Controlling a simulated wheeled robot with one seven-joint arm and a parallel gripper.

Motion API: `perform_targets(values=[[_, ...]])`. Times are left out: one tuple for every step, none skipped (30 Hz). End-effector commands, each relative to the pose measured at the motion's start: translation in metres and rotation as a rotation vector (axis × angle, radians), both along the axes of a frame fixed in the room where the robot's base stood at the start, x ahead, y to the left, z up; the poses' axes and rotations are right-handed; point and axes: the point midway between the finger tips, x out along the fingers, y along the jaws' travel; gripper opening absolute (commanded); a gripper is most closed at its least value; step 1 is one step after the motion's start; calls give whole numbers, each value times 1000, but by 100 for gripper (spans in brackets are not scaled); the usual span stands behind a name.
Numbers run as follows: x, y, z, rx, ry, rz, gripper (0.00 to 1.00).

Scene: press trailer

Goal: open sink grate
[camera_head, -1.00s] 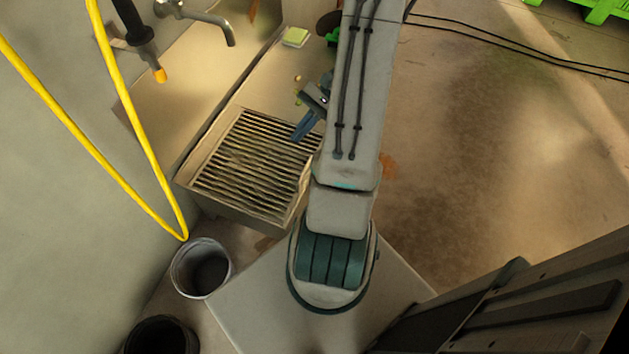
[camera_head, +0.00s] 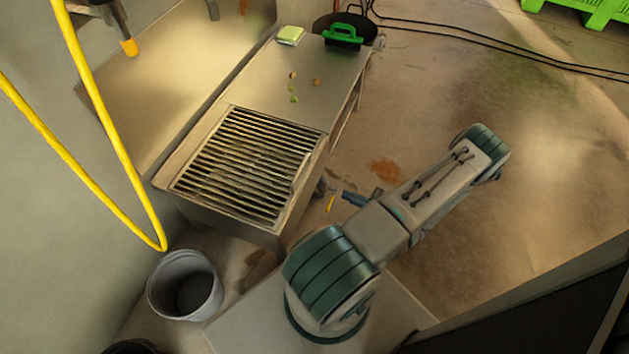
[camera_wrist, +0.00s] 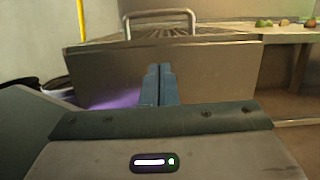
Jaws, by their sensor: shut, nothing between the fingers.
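The sink grate (camera_head: 245,160) is a dark slatted panel lying flat in the top of a metal sink (camera_head: 222,218). In the wrist view the grate (camera_wrist: 190,32) shows edge-on, with an upright U-shaped metal handle (camera_wrist: 128,27) at its near edge. My gripper (camera_wrist: 158,72) has its blue fingers together and empty. The fingers point at the sink's plain front wall (camera_wrist: 215,75), with their tips below the rim and the handle. In the head view my gripper (camera_head: 347,197) is just right of the sink, apart from it.
A counter (camera_head: 312,70) extends behind the grate, bearing small food scraps, a yellow-green sponge (camera_head: 290,36) and a green brush (camera_head: 343,36). A grey bucket (camera_head: 185,287) stands at front left. A yellow hose (camera_head: 110,125) hangs at left. Floor at right is clear.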

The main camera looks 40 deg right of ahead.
Motion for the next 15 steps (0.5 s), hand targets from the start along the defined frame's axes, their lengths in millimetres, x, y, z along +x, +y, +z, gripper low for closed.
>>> perform_targets(values=[[0,0,-3,5,-3,-10,0],[1,0,-3,7,-4,-12,0],[3,1,-3,8,-5,-13,0],[5,3,-2,8,-6,-13,0],[8,4,-2,8,-6,-12,0],[13,6,-1,8,-5,-12,0],[17,9,0,8,-5,-11,0],[21,12,1,8,-5,-10,0],[28,15,2,9,-6,-9,0],[34,18,3,8,-5,-9,0],[40,21,5,7,-5,-9,0],[47,25,6,8,-5,-8,0],[53,28,7,8,-5,-9,0],[59,31,9,9,-5,-8,0],[66,35,10,8,-5,-8,0]])
